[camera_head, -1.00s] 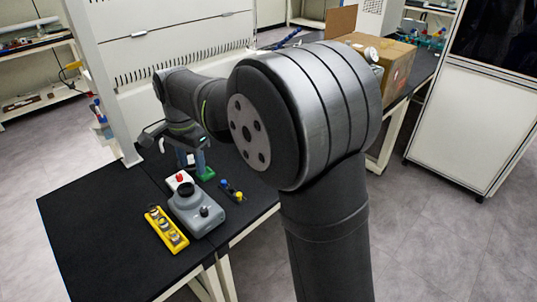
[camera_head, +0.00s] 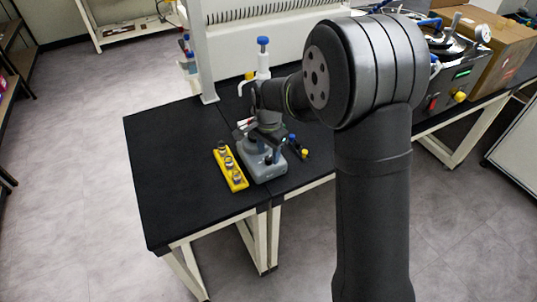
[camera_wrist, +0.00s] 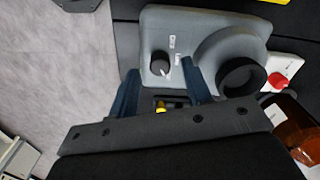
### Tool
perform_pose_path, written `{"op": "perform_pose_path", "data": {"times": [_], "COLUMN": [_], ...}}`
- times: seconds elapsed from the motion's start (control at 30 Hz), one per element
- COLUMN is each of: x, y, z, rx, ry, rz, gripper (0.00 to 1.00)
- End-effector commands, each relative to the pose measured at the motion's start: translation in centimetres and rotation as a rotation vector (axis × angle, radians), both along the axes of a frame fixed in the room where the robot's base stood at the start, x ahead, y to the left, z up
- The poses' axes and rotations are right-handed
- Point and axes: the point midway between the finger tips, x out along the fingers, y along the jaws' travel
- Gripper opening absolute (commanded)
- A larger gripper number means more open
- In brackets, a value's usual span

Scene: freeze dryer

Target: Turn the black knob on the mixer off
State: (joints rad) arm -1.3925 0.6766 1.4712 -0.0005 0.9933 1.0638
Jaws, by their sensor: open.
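The grey mixer (camera_head: 262,172) stands on the black table in the head view, partly hidden by my arm. In the wrist view the mixer (camera_wrist: 208,22) fills the upper middle, with a round black cup (camera_wrist: 241,76) on its right side. The black knob (camera_wrist: 159,64) has a white pointer mark and sits on the mixer's left part, beside small white labels. My gripper (camera_wrist: 161,72) is open, its two blue fingers to the left and right just below the knob. Whether the fingertips touch the knob or reach its height cannot be told.
A yellow rack (camera_head: 237,182) with several small items stands left of the mixer. A small dark item with blue and yellow knobs (camera_head: 298,148) lies to its right. The wrist view shows a red button (camera_wrist: 278,80) and a brown bottle (camera_wrist: 297,130). The table's left part is clear.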

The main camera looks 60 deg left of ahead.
Motion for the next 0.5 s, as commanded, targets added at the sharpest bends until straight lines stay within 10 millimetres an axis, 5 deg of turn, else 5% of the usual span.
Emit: {"op": "perform_pose_path", "data": {"times": [0.47,0.5], "x": [0.0,0.0], "y": [0.0,0.0], "z": [-1.6,-1.6], "rx": [0.0,0.0], "ry": [0.0,0.0], "rz": [0.0,0.0], "gripper": [0.45,0.39]}}
